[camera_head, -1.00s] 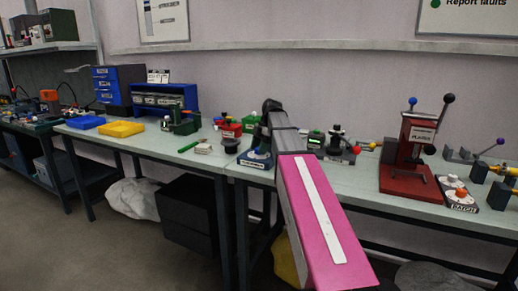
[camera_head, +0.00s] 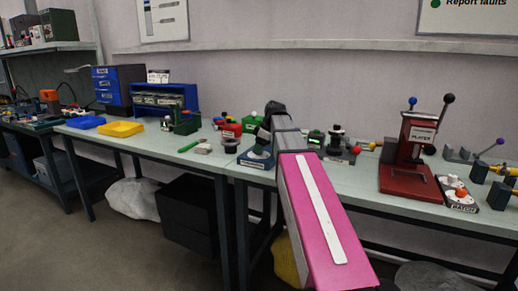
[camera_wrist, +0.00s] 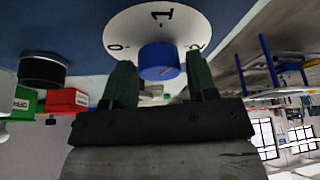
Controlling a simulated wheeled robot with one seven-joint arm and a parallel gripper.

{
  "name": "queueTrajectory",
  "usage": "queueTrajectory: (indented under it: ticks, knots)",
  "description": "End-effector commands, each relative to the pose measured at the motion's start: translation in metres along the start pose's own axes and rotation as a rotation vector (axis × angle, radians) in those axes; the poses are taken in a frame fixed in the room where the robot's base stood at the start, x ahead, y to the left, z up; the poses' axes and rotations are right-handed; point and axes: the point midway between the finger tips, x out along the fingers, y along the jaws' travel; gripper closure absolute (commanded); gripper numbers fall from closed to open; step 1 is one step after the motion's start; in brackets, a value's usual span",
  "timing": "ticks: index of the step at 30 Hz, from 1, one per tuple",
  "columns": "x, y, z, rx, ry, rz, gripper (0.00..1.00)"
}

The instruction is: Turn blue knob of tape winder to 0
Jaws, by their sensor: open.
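The tape winder's blue knob (camera_wrist: 159,60) sits on a white round dial (camera_wrist: 190,25) marked 0, 1 and 2 in the wrist view. The 1 is above the knob, the 0 at left and the 2 at right. My gripper (camera_wrist: 159,72) is open, with one dark green finger on each side of the knob; I cannot tell whether they touch it. In the head view the white dial on a blue base (camera_head: 256,161) stands at the bench front, left of my pink arm. The knob is hidden there by my gripper.
A black round part (camera_wrist: 42,70) and red box (camera_wrist: 66,100) are near the dial in the wrist view. In the head view a green-handled tool (camera_head: 190,146) lies left on the bench, and a red press (camera_head: 410,160) stands right.

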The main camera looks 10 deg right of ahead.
Motion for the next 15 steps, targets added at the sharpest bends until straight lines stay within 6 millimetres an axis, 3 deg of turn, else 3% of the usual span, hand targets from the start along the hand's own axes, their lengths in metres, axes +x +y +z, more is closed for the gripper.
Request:
queueTrajectory:
  ticks: [15]
  knots:
    - [0.0003, -0.0023, 0.0003, 0.365, 0.0, 0.152, 0.47]
